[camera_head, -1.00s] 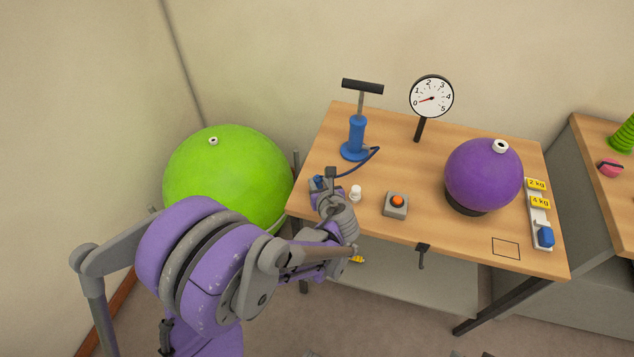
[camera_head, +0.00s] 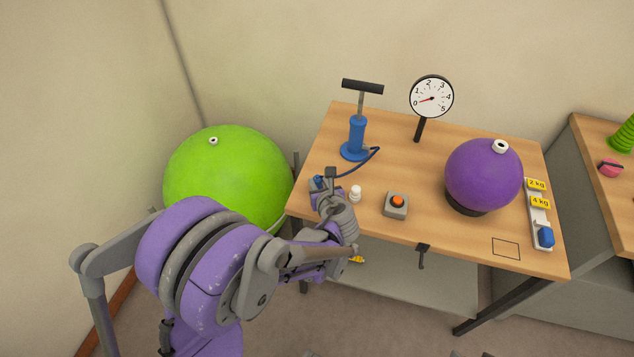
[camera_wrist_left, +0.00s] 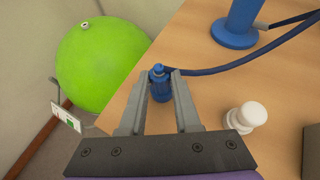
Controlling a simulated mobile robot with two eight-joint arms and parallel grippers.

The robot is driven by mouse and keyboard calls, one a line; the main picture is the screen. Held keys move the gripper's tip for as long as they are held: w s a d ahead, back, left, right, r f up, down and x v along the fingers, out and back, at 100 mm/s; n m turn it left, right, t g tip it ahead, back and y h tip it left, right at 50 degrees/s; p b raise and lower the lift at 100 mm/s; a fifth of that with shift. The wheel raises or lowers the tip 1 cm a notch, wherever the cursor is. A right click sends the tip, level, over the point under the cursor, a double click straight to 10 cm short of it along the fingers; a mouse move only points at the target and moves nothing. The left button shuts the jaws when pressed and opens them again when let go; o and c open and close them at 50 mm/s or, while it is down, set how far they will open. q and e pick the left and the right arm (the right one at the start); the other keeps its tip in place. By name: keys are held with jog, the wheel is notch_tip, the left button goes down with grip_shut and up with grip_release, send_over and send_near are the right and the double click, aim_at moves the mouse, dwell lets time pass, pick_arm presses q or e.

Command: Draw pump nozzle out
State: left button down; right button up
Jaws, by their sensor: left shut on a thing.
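The pump nozzle (camera_wrist_left: 159,88) is a small blue fitting at the left edge of the table. My left gripper (camera_wrist_left: 160,80) is shut on it, with one finger on each side. In the head view the left gripper (camera_head: 323,180) hides most of the nozzle. A dark blue hose (camera_wrist_left: 235,62) runs from the nozzle to the blue hand pump (camera_head: 357,136), which stands upright with its black T-handle raised. Whether the nozzle touches the table or a holder under it cannot be told. My right gripper is not in view.
A white plug (camera_head: 355,194) stands just right of the gripper, near a grey box with an orange button (camera_head: 396,203). A purple ball (camera_head: 483,175) sits on a dark ring. A green ball (camera_head: 228,175) is left of the table. A dial gauge (camera_head: 431,97) stands behind.

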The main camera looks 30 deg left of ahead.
pick_arm(q)
jog(key=shift+r+p, duration=0.3)
jog(key=shift+r, duration=0.15)
jog(key=shift+r+p, duration=1.8)
jog(key=shift+r, duration=0.75)
